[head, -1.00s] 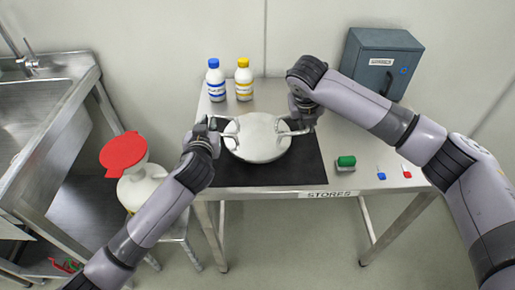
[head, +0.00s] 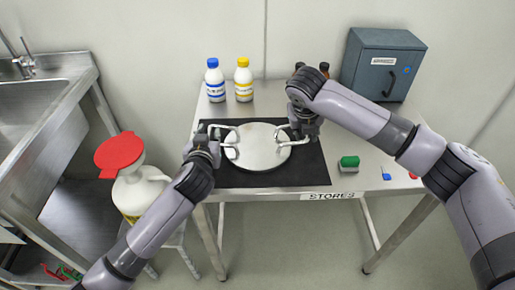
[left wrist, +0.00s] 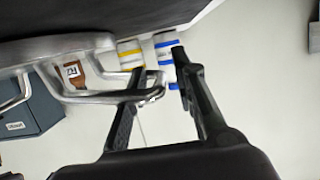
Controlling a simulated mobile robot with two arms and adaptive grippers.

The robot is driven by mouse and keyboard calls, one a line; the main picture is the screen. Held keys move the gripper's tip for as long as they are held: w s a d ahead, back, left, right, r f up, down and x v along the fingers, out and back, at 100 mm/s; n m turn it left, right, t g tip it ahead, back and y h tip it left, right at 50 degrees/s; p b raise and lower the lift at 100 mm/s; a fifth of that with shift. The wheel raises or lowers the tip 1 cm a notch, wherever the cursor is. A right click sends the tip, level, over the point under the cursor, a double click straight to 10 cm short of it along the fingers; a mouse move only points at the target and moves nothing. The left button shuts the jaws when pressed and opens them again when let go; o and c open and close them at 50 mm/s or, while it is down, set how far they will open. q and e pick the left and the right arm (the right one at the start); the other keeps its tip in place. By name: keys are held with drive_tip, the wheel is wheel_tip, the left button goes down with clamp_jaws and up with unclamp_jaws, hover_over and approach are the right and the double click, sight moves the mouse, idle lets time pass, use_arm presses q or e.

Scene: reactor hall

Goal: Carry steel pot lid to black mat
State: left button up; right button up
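The round steel pot lid (head: 258,148) lies flat on the black mat (head: 310,170), with a looped handle on each side. My left gripper (head: 218,142) is at its left handle. In the left wrist view the fingers of this gripper (left wrist: 160,68) are spread apart, and the end of the handle (left wrist: 90,97) shows between them. My right gripper (head: 296,136) is at the right handle; its fingers are mostly hidden by its own wrist, so I cannot tell whether they hold the handle.
Blue-capped (head: 215,82) and yellow-capped (head: 243,80) bottles stand behind the mat. A brown bottle (left wrist: 75,70) and a grey cabinet (head: 382,65) are at the back right. A green object (head: 349,163) lies right of the mat. A red-topped container (head: 135,185) stands left of the table.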

use_arm(q)
drive_tip(key=shift+w, duration=0.1)
drive_tip(key=v, duration=1.1)
drive_tip(key=shift+s, duration=0.4)
drive_tip(key=shift+s+r, duration=0.1)
use_arm(e)
drive_tip(key=shift+r, duration=0.15)
drive_tip(key=v, duration=1.1)
drive_tip(key=shift+s+r, duration=0.15)
drive_tip(key=shift+r, duration=0.15)
use_arm(q)
drive_tip(key=o, duration=1.1)
